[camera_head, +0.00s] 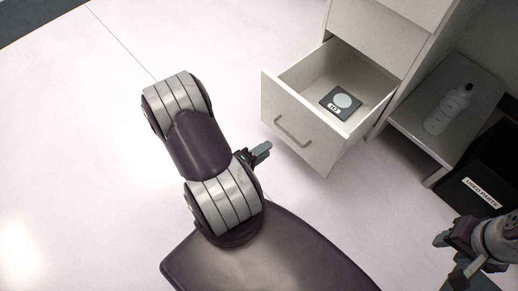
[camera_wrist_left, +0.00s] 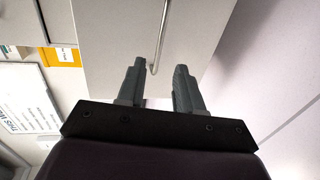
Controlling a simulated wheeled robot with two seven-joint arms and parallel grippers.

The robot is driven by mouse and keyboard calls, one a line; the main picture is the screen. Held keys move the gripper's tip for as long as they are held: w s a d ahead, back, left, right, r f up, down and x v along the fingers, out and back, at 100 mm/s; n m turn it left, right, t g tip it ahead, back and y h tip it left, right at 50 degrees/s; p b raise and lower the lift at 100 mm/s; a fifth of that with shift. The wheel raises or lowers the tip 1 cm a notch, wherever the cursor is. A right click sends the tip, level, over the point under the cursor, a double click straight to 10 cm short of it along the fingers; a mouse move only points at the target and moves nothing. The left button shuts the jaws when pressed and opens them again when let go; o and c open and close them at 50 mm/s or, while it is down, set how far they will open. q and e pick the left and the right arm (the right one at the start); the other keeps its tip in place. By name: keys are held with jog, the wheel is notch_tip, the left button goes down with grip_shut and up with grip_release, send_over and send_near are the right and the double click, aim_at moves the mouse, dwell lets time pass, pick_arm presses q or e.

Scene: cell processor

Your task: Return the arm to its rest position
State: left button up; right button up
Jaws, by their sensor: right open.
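My left arm comes from the lower middle of the head view. Its gripper (camera_head: 260,152) shows partly from behind the arm, left of the open drawer (camera_head: 298,128) and apart from it. In the left wrist view the left gripper (camera_wrist_left: 163,78) has its two fingers apart with nothing between them. The drawer's metal handle (camera_wrist_left: 158,45) shows beyond the fingertips. My right gripper (camera_head: 455,250) is at the lower right edge of the head view, open, beside the black bin; it is partly cut off.
The drawer of the white cabinet (camera_head: 375,50) stands open with a dark flat item with a round disc (camera_head: 341,101) inside. A clear bottle (camera_head: 447,110) stands on a grey shelf (camera_head: 415,125). A black bin with a label (camera_head: 481,192) is below it. The floor at left is clear.

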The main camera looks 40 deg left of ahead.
pick_arm(q)
jog(key=shift+v, duration=1.1)
